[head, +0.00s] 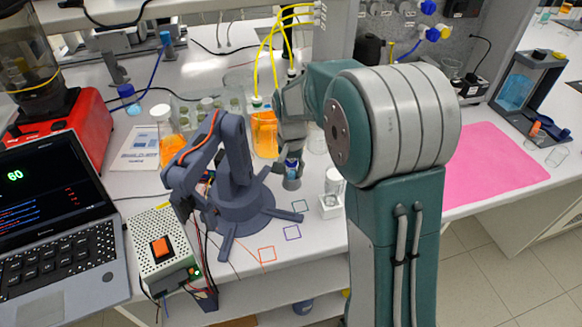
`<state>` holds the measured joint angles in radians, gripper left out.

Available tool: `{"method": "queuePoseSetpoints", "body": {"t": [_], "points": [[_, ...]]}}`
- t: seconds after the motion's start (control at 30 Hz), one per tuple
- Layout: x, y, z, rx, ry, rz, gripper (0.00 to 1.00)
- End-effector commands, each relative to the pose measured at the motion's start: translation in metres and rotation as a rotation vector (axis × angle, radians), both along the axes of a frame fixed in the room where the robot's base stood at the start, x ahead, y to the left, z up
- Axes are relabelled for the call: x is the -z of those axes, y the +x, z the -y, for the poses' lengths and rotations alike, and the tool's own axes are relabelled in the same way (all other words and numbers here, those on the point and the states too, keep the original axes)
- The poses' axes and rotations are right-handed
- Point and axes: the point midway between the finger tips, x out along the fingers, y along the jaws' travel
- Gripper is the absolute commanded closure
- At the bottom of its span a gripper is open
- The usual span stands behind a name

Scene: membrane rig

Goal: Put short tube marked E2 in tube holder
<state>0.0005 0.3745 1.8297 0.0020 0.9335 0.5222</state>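My gripper (289,160) points down at the middle of the bench, just right of a small dark blue desktop arm. A small grey piece with a dark blue band (291,180) is at its fingertips. I cannot tell if this is the short tube, nor whether the fingers are closed on it or only around it. No E2 marking is readable. A small white block with a clear cylinder on it (331,204) stands to the right of the gripper. It may be the tube holder, but I cannot tell for sure.
The desktop arm (237,195) stands close left of my gripper. A beaker of orange liquid (264,133) with yellow tubing is just behind. A laptop (55,215) and perforated power box (161,249) are at left. A pink mat (495,165) lies clear at right.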

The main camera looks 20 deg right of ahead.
Motion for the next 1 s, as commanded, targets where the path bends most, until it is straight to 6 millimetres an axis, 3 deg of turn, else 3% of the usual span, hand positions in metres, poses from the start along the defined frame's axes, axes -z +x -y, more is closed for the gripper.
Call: {"method": "queuePoseSetpoints", "body": {"t": [0.47,1.0], "points": [[-0.005,0.000,0.000,0.000,0.000,0.002,0.26],[-0.104,0.002,-0.001,0.000,-0.001,0.003,0.26]]}}
